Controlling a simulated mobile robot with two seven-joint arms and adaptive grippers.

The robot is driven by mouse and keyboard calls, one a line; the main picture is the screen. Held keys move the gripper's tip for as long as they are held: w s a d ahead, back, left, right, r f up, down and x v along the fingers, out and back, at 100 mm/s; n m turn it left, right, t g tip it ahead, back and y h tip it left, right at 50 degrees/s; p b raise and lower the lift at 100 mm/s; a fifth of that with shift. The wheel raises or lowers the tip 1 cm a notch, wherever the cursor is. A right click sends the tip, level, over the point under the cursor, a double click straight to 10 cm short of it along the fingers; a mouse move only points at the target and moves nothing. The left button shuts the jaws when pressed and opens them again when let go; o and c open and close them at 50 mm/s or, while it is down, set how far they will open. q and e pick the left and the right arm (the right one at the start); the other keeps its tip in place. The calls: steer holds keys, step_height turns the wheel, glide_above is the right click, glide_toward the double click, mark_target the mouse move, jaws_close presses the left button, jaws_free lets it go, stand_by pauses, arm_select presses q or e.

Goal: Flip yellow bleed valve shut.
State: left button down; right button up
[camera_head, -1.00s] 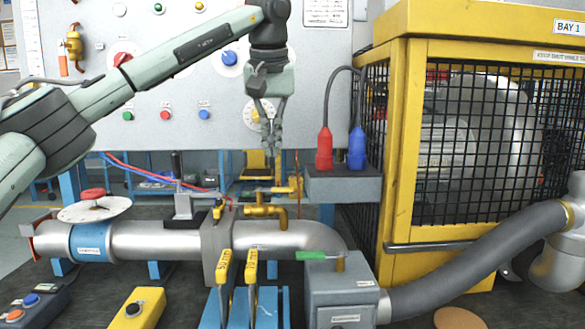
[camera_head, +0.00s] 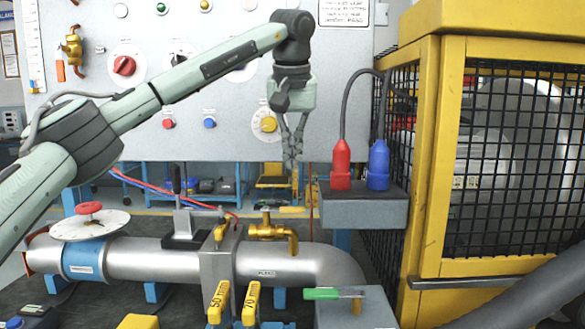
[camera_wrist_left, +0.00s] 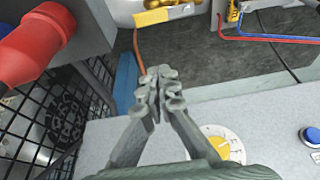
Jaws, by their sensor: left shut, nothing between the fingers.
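A brass bleed valve (camera_head: 266,230) stands on top of the grey pipe. Its yellow lever (camera_head: 291,209) points right, roughly level and along the pipe. In the left wrist view, the yellow lever (camera_wrist_left: 160,15) lies at the top edge, with the brass body beside it partly cut off. My left gripper (camera_head: 293,166) points down above the lever with a clear gap. It is shut and empty. Its closed fingertips (camera_wrist_left: 162,88) are apart from the lever in the left wrist view. My right gripper is not in view.
A red plug (camera_head: 340,165) and a blue plug (camera_head: 378,167) stand on a grey box (camera_head: 365,209) right of the gripper. A yellow cage (camera_head: 425,180) is farther right. A control panel (camera_head: 225,140) is behind. Yellow-handled levers (camera_head: 220,298) and a green-handled one (camera_head: 322,294) stand in front.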

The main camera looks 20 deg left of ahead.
mark_target(292, 210)
arm_select(q)
step_height(292, 210, down, 8)
steer(key=s, duration=0.1)
steer(key=shift+d, duration=0.15)
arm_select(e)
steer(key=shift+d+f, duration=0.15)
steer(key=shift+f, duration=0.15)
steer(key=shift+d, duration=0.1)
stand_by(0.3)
